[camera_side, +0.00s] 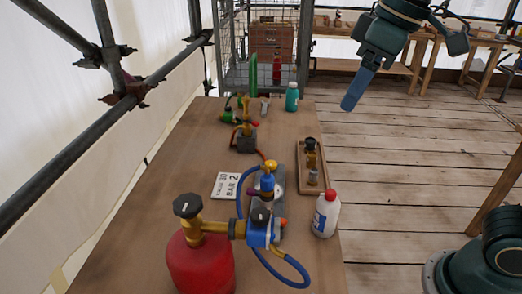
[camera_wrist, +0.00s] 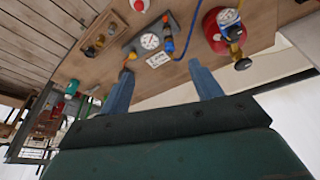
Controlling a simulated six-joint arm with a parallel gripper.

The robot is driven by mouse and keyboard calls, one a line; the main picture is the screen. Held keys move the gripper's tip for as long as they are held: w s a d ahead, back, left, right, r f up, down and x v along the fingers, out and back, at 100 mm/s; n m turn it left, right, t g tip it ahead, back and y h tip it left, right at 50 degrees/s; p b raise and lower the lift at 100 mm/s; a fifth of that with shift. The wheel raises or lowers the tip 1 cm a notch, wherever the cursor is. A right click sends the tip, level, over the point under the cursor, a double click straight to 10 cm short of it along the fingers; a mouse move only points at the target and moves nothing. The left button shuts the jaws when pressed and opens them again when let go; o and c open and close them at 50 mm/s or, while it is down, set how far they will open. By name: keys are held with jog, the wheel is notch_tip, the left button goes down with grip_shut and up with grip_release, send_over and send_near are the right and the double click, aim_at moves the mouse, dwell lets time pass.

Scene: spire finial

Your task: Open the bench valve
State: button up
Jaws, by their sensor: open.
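My gripper (camera_side: 358,90) is at upper right in the side view, high above the floor and clear of the bench. In the wrist view its two blue fingers (camera_wrist: 160,70) are spread apart with nothing held. On the bench, a red cylinder (camera_side: 200,262) carries a brass valve with a black knob (camera_side: 187,205). A blue block (camera_side: 262,230) with another dark knob stands beside it. The wrist view shows the gauge (camera_wrist: 149,41). I cannot tell which is the bench valve, or its setting.
A white bottle (camera_side: 326,215) with a red cap stands at the right edge. A wooden tray (camera_side: 318,188) holds brass parts. A "2 BAR" card (camera_side: 227,186), a blue hose (camera_side: 290,283), a grey block (camera_side: 246,143) and a teal bottle (camera_side: 291,99) are also on the bench.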

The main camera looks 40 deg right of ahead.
jog(key=w+a+r+n, duration=0.2)
jog(key=w+a, duration=0.3)
jog(key=a, duration=0.1)
jog(key=n+g+h, duration=0.1)
jog(key=n+g, duration=0.2)
jog(key=n, duration=0.3)
send_over(189, 201)
notch_tip(189, 201, down, 2)
jog(key=shift+a, duration=0.1)
jog(key=shift+f, duration=0.2)
jog(key=shift+f, duration=6.7)
jog(key=c, duration=1)
